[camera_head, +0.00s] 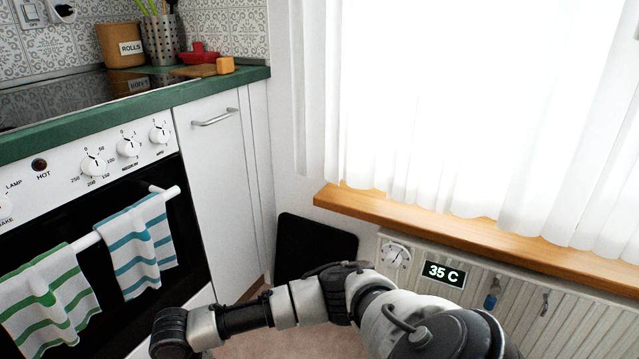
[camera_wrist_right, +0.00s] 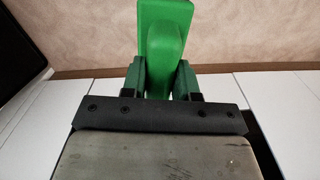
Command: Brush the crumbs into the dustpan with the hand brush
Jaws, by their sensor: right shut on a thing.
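In the right wrist view, my right gripper (camera_wrist_right: 160,82) is shut on the green hand brush (camera_wrist_right: 165,35). One finger is on each side of its rounded handle, and the flat green block reaches beyond the fingers. Bristles cannot be made out. In the head view, my arm crosses the bottom of the picture from the right, but its gripper is out of sight. No crumbs and no dustpan can be seen in either view. My left gripper is not in view.
An oven with a green-striped towel (camera_head: 48,300) and a blue-striped towel (camera_head: 137,245) stands at left, beside a white cupboard (camera_head: 215,180). A black panel (camera_head: 312,248) leans in the corner. A radiator (camera_head: 590,320) reading 35 C sits under the wooden sill (camera_head: 450,228).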

